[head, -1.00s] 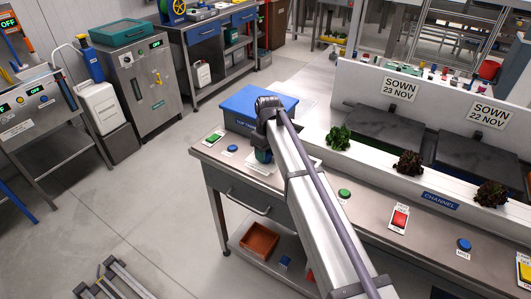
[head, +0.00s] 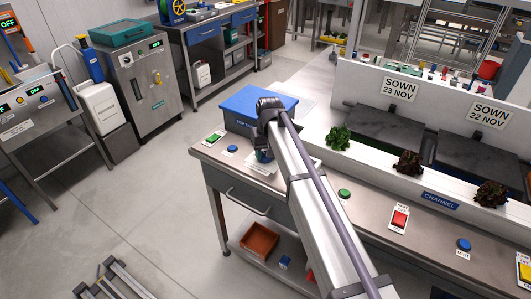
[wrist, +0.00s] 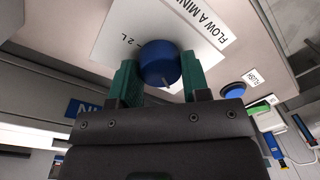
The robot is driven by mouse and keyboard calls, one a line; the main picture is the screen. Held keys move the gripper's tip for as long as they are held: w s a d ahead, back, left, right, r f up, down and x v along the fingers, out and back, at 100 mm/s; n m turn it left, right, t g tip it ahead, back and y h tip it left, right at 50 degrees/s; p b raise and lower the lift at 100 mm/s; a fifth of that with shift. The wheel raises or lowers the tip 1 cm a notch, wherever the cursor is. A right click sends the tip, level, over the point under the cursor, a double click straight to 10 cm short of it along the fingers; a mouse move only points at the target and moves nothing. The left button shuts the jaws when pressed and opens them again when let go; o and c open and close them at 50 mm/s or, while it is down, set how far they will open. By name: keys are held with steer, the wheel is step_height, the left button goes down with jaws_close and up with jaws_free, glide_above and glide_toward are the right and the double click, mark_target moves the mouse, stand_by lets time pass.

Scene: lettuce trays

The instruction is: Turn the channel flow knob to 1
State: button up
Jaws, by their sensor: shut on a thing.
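The blue flow knob (wrist: 160,62) sits on a white label plate (wrist: 118,28) lettered "FLOW A MIN" and "2 L". A thin light mark shows on the knob's edge. The fingers of my gripper (wrist: 160,80) are green and shut on the knob, one on each side. The 1 mark cannot be seen in the wrist view. In the head view my gripper (head: 264,156) is over the bench's left part, above the white plate (head: 259,168). My arm hides the knob there.
A blue button (wrist: 236,90) labelled "FLUSH" is right of the knob in the wrist view. The head view shows a blue tank (head: 240,122) behind my gripper, and green (head: 344,194), red (head: 400,218) and blue (head: 464,244) buttons along the bench. Lettuces stand in the white channel.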

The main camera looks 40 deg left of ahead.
steer(key=m, duration=0.5)
steer(key=shift+m, duration=0.3)
stand_by(0.4)
steer(key=o, duration=0.9)
steer(key=r+p, duration=1)
steer(key=shift+w+d+r+p, duration=0.1)
steer(key=shift+d+r+p, duration=0.3)
